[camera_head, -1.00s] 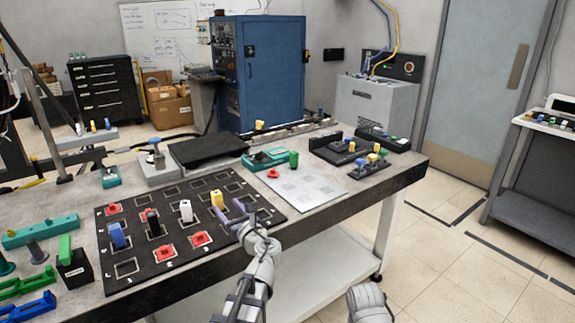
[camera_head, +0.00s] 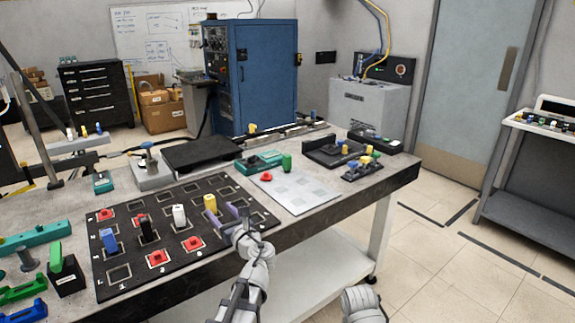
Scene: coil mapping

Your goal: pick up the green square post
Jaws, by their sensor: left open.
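A short green post (camera_head: 287,162) stands upright at the back edge of the pale sheet on the workbench. Another green upright piece (camera_head: 56,257) stands in or behind a black block at the far left; I cannot tell from the view which is square. My left gripper (camera_head: 236,217) is open, with purple fingers, over the right end of the black grid board (camera_head: 128,282). It is just right of a yellow post (camera_head: 210,204), apart from both green pieces.
White, black and blue posts and several red pieces stand on the grid board. A red piece (camera_head: 266,177) lies by the pale sheet (camera_head: 300,196). A teal tray (camera_head: 258,163) and a black fixture (camera_head: 330,151) stand behind it. The sheet's middle is clear.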

